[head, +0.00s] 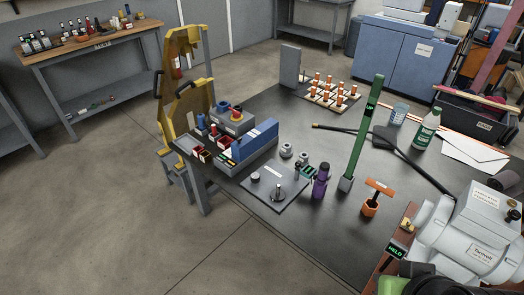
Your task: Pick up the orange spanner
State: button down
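No flat spanner is plain to see. An orange T-handled tool (379,187), which may be the orange spanner, stands upright on the dark table (330,235), toward its right front. Its crossbar sits on a short shaft above an orange block-like base (370,208). I cannot tell whether base and handle are one piece. Nothing is seen touching the handle. My gripper does not show in this view, so its opening and its place relative to the tool cannot be seen.
A green post (361,130) and a dark lever (415,160) stand close to the orange tool. A grey machine (455,235) is at its right. A purple bottle (321,181), a plate with knobs (275,188) and a yellow frame (185,90) are leftward. Bare tabletop lies in front.

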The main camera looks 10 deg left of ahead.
aim_at(373, 183)
jog(key=i+l+u, duration=0.1)
jog(key=u, duration=0.3)
jog(key=i+l+u, duration=0.15)
jog(key=u, duration=0.25)
jog(key=i+l+u, duration=0.2)
jog(key=u, duration=0.2)
jog(key=i, duration=0.05)
